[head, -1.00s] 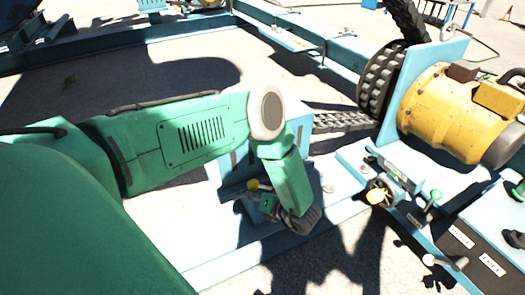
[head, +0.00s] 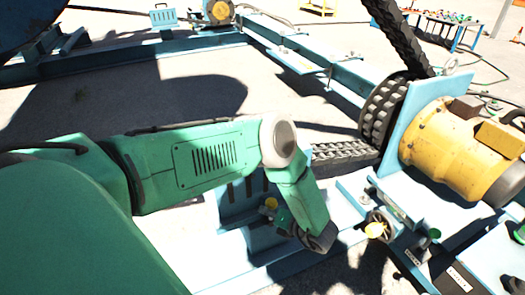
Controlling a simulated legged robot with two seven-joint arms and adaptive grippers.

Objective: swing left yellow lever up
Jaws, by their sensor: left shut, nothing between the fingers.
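The left yellow lever shows as a small yellow knob (head: 271,203) on a low mount beside the blue frame, left of my left gripper. My left gripper (head: 318,240) hangs at the end of the green arm, pointing down and to the right. It is shut and holds nothing. It is close to the knob, but I cannot tell whether they touch. My forearm and wrist hide part of the lever's mount. My right gripper is not in view.
A yellow motor (head: 440,140) and a dark chain wheel (head: 383,115) stand at the right. A green-knobbed lever (head: 433,234) is near the right yellow knob. A chain (head: 342,152) runs behind my wrist. Blue beams (head: 120,62) frame open concrete at the back.

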